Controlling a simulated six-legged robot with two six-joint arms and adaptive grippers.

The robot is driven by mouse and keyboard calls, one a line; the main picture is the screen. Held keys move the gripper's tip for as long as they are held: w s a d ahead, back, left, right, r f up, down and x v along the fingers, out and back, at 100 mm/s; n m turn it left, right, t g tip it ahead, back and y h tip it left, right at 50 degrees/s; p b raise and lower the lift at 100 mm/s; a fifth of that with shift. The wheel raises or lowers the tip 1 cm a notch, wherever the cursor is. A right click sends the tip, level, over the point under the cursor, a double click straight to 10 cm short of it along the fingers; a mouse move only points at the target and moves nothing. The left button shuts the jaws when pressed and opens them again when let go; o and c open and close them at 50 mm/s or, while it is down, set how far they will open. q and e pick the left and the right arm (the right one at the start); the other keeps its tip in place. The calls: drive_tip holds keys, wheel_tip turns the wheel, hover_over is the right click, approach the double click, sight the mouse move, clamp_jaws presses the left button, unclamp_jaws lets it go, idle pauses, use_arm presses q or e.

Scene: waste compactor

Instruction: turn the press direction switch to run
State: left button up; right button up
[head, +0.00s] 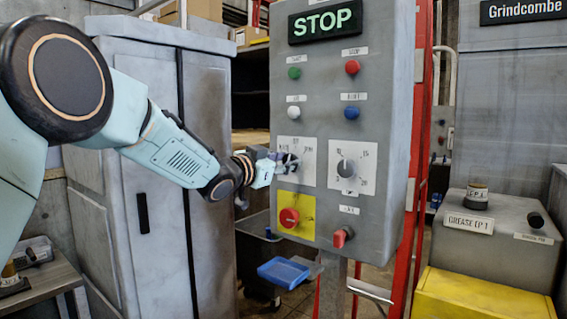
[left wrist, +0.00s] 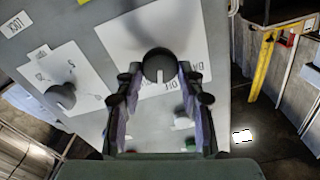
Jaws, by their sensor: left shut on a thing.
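The press direction switch (head: 293,163) is a dark rotary knob on a white plate at the left of the grey control panel (head: 385,95). My left gripper (head: 277,165) reaches in from the left at the panel face. In the left wrist view its fingers (left wrist: 160,80) are closed on the knob from both sides. The fingers partly hide the knob and plate in the head view, and its exact setting is hard to read. My right gripper is not in view.
A second rotary knob (head: 346,168) sits right of the switch. Below are a red button on yellow (head: 289,217) and a red switch (head: 342,237). Coloured buttons and a lit "STOP" sign (head: 325,22) are above. A grey cabinet (head: 150,200) stands left.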

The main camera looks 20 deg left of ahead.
use_arm(q)
drive_tip(key=shift+d+f+m+b, duration=0.1)
drive_tip(key=shift+m+b, duration=1)
drive_tip(key=shift+m, duration=2)
drive_tip(key=o, duration=1.1)
drive_tip(key=shift+w, duration=0.1)
drive_tip(key=shift+o, duration=0.2)
drive_tip(key=shift+s, duration=0.2)
